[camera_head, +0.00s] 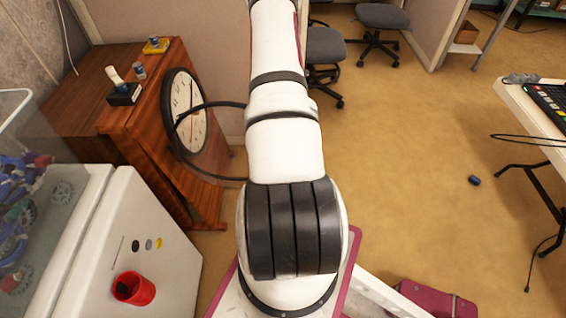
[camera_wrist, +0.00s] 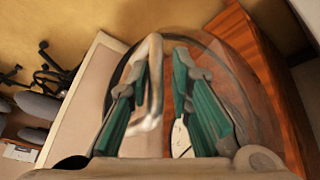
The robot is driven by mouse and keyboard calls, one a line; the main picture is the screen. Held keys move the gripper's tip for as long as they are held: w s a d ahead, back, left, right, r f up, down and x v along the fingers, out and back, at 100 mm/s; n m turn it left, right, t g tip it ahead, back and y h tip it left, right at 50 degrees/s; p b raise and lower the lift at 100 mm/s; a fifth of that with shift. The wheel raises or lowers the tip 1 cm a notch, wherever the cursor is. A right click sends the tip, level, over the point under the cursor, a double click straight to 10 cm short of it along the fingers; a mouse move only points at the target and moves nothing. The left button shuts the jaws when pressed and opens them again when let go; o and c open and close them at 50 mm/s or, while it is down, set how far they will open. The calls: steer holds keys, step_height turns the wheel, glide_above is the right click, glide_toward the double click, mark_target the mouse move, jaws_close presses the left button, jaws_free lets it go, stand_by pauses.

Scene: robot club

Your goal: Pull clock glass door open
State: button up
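The wooden clock (camera_head: 150,130) stands at the left in the head view, with a pale round dial (camera_head: 186,108). Its round glass door (camera_head: 213,104) has a dark rim, stands swung out from the dial, and runs behind my arm. In the wrist view the clear glass door (camera_wrist: 262,100) curves around my fingers, and a sliver of dial (camera_wrist: 181,138) shows below. My gripper (camera_wrist: 168,60) is over the glass, its green-padded fingers apart. A pale bent bar lies along the left finger; I cannot tell whether it touches it. The head view does not show my gripper.
A white cabinet (camera_head: 140,240) with a red cup (camera_head: 133,289) stands at the lower left, beside a clear bin (camera_head: 28,105). Small items sit on the clock cabinet. A white table (camera_head: 520,105) is at the right. Office chairs (camera_head: 325,47) stand behind; the floor between is mostly clear.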

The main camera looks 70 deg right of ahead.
steer(key=v, duration=1.1)
steer(key=shift+s+r, duration=0.2)
steer(key=shift+r, duration=0.1)
steer(key=w+a+r+n, duration=0.1)
steer(key=w+a+r, duration=0.4)
steer(key=w+r, duration=0.45)
steer(key=w+a+r+n, duration=0.2)
steer(key=w+a+r, duration=0.3)
steer(key=r, duration=0.7)
steer(key=w+a+r+n+t+y, duration=0.1)
steer(key=a+r+y, duration=0.1)
steer(key=a+r, duration=0.8)
steer(key=s+a+r+n+y, duration=0.1)
steer(key=s+a+r, duration=0.2)
steer(key=a, duration=0.4)
steer(key=s+a+r+n+y, duration=0.1)
steer(key=s+a+r, duration=0.2)
steer(key=s+a, duration=0.2)
steer(key=shift+a, duration=0.9)
